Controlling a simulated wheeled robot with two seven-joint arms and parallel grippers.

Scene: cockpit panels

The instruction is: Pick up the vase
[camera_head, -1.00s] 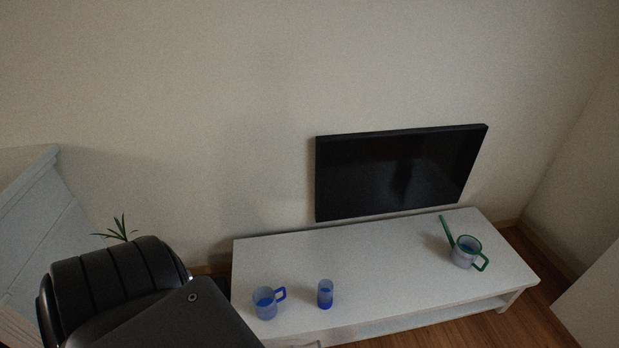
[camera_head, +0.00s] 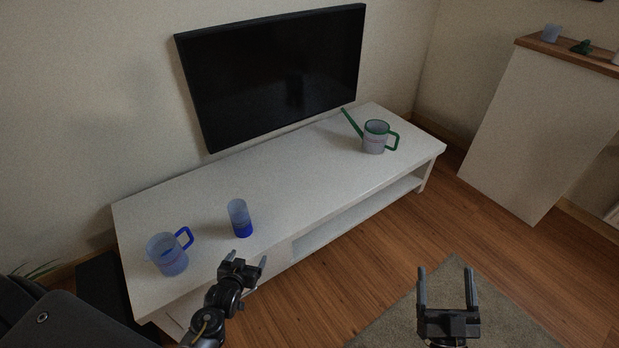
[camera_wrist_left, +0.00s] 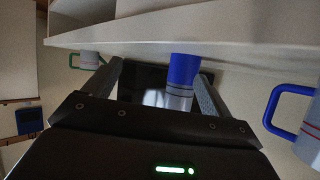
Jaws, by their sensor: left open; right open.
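The vase (camera_head: 240,220), a small cylinder with a pale blue top and deep blue base, stands upright near the front edge of the white TV bench (camera_head: 285,175). My left gripper (camera_head: 246,258) is open and empty, in front of the vase and apart from it. In the left wrist view, which looks upside down, the vase (camera_wrist_left: 181,78) shows beyond the open fingers, nearer the right-hand finger; its lower picture part is hidden by the gripper body. My right gripper (camera_head: 445,272) is open and empty, away from the bench over the rug.
A blue-handled mug or jug (camera_head: 168,256) stands left of the vase and also shows in the wrist view (camera_wrist_left: 308,140). A green-handled watering can (camera_head: 375,138) stands far right on the bench. A black TV (camera_head: 275,75) is behind. The bench's middle is clear.

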